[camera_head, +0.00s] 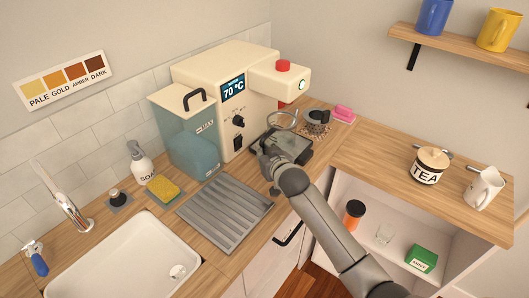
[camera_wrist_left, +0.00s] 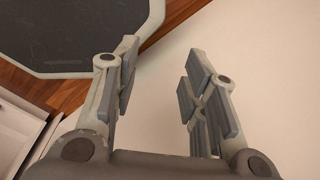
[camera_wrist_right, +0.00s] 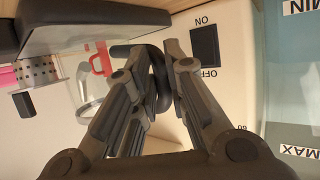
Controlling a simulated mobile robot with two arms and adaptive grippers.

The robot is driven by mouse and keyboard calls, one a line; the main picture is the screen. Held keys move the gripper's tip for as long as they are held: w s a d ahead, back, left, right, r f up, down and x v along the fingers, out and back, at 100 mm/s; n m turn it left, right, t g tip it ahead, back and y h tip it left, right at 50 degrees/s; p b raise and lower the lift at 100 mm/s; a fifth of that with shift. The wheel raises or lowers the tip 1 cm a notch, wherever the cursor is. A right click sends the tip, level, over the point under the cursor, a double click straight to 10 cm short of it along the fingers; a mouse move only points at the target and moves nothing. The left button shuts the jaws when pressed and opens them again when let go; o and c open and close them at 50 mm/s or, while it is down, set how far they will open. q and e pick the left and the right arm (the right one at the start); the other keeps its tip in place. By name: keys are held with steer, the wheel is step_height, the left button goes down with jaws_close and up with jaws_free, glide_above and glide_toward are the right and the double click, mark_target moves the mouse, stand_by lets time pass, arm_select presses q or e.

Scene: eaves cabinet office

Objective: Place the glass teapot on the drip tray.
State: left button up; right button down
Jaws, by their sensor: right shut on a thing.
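The glass teapot (camera_head: 283,121) is under the machine's overhang, above or on the dark drip tray (camera_head: 298,148). My right gripper (camera_head: 267,147) is at its near side. In the right wrist view, the right gripper (camera_wrist_right: 158,60) is shut on the teapot's dark curved handle (camera_wrist_right: 160,88). The clear glass body (camera_wrist_right: 84,95) shows left of the fingers, beside the dark tray (camera_wrist_right: 95,28). My fingers hide part of the teapot, and I cannot tell whether its base touches the tray. My left gripper (camera_wrist_left: 155,70) is open and empty, outside the head view.
The cream machine (camera_head: 215,75) with its blue tank (camera_head: 190,140) stands against the wall. A dark-topped perforated item (camera_head: 317,120) and a pink block (camera_head: 344,113) sit just behind the tray. A ridged rack (camera_head: 225,208) lies in front. The right counter holds a TEA jar (camera_head: 428,168).

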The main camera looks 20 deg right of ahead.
steer(key=c, duration=1.5)
jaws_free()
steer(key=shift+f, duration=0.1)
steer(key=shift+o, duration=0.2)
steer(key=shift+s, duration=0.15)
steer(key=b+v, duration=0.1)
steer(key=v, duration=1.1)
